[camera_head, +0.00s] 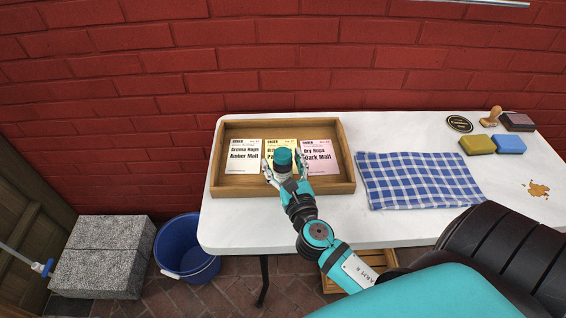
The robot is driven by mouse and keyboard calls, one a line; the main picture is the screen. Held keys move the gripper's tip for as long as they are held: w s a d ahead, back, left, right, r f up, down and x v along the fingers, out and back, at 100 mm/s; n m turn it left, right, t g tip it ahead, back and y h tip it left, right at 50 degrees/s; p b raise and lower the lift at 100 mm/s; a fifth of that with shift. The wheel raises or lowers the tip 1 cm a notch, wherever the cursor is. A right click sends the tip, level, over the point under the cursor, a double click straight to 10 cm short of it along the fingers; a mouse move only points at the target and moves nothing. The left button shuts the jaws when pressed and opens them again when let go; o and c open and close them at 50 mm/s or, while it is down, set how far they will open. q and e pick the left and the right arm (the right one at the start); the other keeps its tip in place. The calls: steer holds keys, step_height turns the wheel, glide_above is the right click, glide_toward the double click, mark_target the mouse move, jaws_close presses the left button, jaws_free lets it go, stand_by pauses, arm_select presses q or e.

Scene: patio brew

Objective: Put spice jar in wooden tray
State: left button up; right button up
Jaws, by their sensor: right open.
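The spice jar (283,157), with a teal lid, appears upright within the wooden tray (345,182), in front of the middle card. My right gripper (284,171) reaches over the tray's front wall, its open fingers on either side of the jar. The lower jar is partly hidden by the gripper, so its contact with the tray floor and the fingers cannot be told. My left gripper is not in view.
White, yellow and pink cards (244,156) lie in the tray. Right of it on the white table (400,128) are a checked cloth (418,180), yellow and blue sponges (477,145), a wooden stamp (491,116) and a brown spill (537,189). A blue bucket (186,250) stands below left.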

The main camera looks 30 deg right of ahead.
steer(key=shift+r, duration=0.1)
steer(key=shift+s, duration=0.15)
steer(key=b+v, duration=0.2)
steer(key=v, duration=0.8)
steer(key=shift+s+a+b, duration=0.2)
steer(key=shift+s+b, duration=0.15)
steer(key=shift+b, duration=0.05)
steer(key=shift+s+a+r, duration=0.1)
steer(key=shift+s, duration=0.35)
